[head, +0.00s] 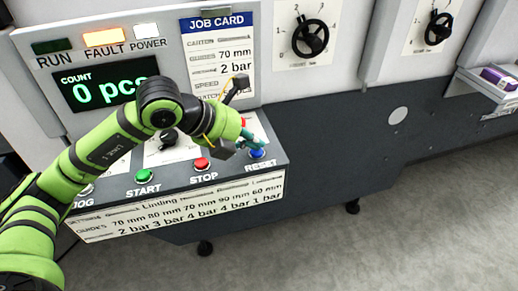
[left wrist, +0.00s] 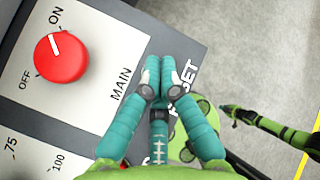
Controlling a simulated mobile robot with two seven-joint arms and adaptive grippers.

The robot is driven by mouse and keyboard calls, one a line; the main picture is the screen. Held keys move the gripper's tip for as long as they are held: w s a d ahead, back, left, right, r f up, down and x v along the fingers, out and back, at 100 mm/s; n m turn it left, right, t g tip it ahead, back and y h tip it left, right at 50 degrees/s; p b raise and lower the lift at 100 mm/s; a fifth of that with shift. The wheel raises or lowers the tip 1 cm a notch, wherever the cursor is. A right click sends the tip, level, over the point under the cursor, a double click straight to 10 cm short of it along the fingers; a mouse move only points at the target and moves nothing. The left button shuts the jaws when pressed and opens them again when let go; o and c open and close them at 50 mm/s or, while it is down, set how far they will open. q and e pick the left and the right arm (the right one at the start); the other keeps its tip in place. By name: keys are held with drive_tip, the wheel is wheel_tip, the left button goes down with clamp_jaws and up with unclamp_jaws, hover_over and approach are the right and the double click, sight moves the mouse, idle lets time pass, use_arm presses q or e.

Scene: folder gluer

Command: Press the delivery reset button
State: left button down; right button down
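The blue reset button (head: 256,154) is at the right end of the control panel's front row, above the word RESET. My left gripper (head: 252,139) is over the panel's right end, with its teal fingers pointing down just above or at the button. In the left wrist view the two fingers of my left gripper (left wrist: 153,78) are together at the tips, with nothing seen between them. They cover part of the RESET lettering (left wrist: 185,82) and hide the button there. I cannot tell whether they touch it.
A red main switch (left wrist: 61,58) stands up from the panel beside the fingers. The red stop button (head: 201,164) and green start button (head: 143,176) are left of reset. The FAULT lamp (head: 104,38) glows orange. Open floor (head: 330,225) lies in front.

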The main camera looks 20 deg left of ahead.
sight(253, 151)
use_arm(q)
drive_tip(key=shift+s+d+f, duration=0.2)
drive_tip(key=shift+d+f, duration=0.25)
drive_tip(key=shift+f, duration=0.2)
drive_tip(key=shift+s+a+r+p, duration=0.15)
drive_tip(key=shift+r+p, duration=0.1)
drive_tip(key=shift+r, duration=0.2)
drive_tip(key=shift+a+r+p, duration=0.1)
drive_tip(key=shift+r+p, duration=0.1)
drive_tip(key=shift+r, duration=0.2)
drive_tip(key=shift+r, duration=0.1)
drive_tip(key=shift+w+a+r+p, duration=0.1)
drive_tip(key=shift+w+r+p, duration=0.4)
drive_tip(key=shift+r+p, duration=0.15)
drive_tip(key=shift+s+r+p, duration=0.15)
drive_tip(key=shift+r+p, duration=1)
drive_tip(key=shift+r, duration=0.75)
drive_tip(key=shift+a+f, duration=0.1)
